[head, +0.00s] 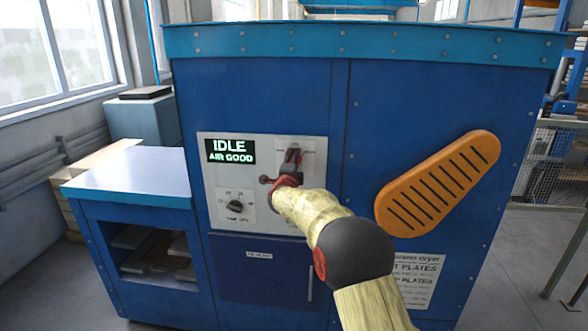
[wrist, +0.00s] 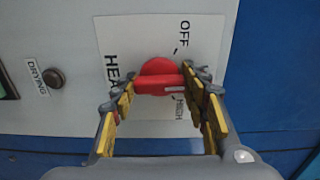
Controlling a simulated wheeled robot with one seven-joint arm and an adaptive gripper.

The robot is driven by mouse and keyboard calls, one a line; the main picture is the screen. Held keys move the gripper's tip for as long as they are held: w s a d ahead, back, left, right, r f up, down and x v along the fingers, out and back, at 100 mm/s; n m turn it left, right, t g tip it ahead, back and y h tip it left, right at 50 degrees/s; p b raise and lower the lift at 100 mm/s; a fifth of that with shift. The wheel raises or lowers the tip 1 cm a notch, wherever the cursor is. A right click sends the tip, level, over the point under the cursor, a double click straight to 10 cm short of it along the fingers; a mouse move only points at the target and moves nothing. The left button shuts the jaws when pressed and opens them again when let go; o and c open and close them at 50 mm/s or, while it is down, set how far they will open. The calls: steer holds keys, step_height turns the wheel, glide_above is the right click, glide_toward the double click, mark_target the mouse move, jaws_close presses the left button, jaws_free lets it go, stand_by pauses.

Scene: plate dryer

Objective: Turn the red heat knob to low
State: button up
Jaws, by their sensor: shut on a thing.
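The red heat knob (wrist: 158,72) sits on a white label plate (wrist: 118,35) in the wrist view. Its raised bar lies across the picture between my fingers. The print OFF shows above right of the knob, HIGH below right, and part of HEAT at left. No LOW mark is visible; a finger covers the right side. My gripper (wrist: 160,92) has its yellow-padded fingers on both sides of the knob and is shut on it. In the head view my gripper (head: 285,178) is at the panel, partly hiding the knob.
A lit display (head: 230,151) reads IDLE, AIR GOOD. A black dial (head: 236,204) sits below it. A round DRYING button (wrist: 54,78) is left of the knob. An orange slotted guard (head: 438,184) projects at right. A low blue side table (head: 130,180) stands at left.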

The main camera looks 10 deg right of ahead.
steer(key=shift+f, duration=0.15)
stand_by(0.4)
steer(key=o, duration=1.2)
steer(key=shift+c, duration=0.2)
steer(key=v, duration=1.2)
